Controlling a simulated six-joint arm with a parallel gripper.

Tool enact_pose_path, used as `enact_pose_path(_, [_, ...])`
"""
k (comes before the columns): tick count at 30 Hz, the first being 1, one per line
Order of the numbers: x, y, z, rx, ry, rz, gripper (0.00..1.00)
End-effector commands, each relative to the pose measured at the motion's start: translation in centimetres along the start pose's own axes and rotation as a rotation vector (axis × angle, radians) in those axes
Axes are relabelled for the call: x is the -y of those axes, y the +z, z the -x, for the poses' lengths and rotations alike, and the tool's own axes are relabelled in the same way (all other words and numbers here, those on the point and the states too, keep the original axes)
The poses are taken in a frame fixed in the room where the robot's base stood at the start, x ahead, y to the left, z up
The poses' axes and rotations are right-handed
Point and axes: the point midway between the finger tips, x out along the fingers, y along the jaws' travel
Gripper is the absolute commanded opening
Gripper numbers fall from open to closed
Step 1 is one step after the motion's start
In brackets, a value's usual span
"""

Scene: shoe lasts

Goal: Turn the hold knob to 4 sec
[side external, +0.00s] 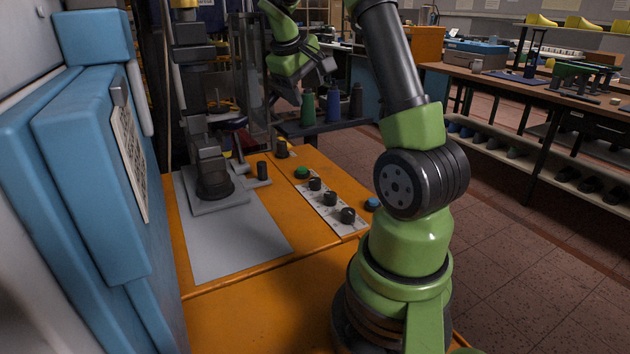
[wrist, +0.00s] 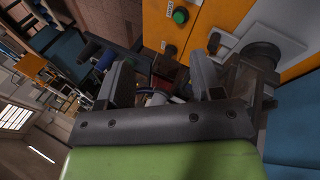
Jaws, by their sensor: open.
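A pale panel (side external: 325,207) on the orange bench carries three black knobs, the near one (side external: 347,215), the middle one (side external: 330,198) and the far one (side external: 314,183). Their labels and pointer marks are too small to read, so I cannot tell which is the hold knob or its setting. A green button (side external: 302,172) is at the panel's far end and also shows in the wrist view (wrist: 180,15). My gripper (wrist: 163,78) is open, with nothing between its fingers. In the side view it hangs above and beyond the panel, clear of the knobs.
A blue button (side external: 372,204) sits right of the panel. A dark press column (side external: 210,165) stands on a grey plate (side external: 235,242) at left, beside a blue cabinet (side external: 95,170). Green and blue thread cones (side external: 333,105) stand behind the bench. The orange bench top (side external: 270,270) is bare in front.

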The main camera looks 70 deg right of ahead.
Motion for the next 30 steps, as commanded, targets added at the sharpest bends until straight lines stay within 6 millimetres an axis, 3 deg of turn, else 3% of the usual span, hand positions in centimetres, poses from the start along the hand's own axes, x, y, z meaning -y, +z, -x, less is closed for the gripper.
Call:
enact_pose_path(1, [-1.4, -0.2, -2.6, 0.055, 0.014, -0.009, 0.6])
enact_pose_path(3, [-2.1, -0.4, -5.7, 0.108, -0.017, -0.038, 0.6])
enact_pose_path(10, [0.0, -1.4, -14.6, 0.169, -0.313, -0.241, 0.6])
enact_pose_path(13, [0.7, -1.6, -16.7, 0.171, -0.394, -0.3, 0.6])
enact_pose_path(17, [1.2, -1.7, -18.0, 0.168, -0.442, -0.334, 0.6])
enact_pose_path(23, [2.4, -1.5, -20.1, 0.169, -0.45, -0.337, 0.6])
enact_pose_path(30, [4.4, -1.2, -24.1, 0.167, -0.449, -0.336, 0.6])
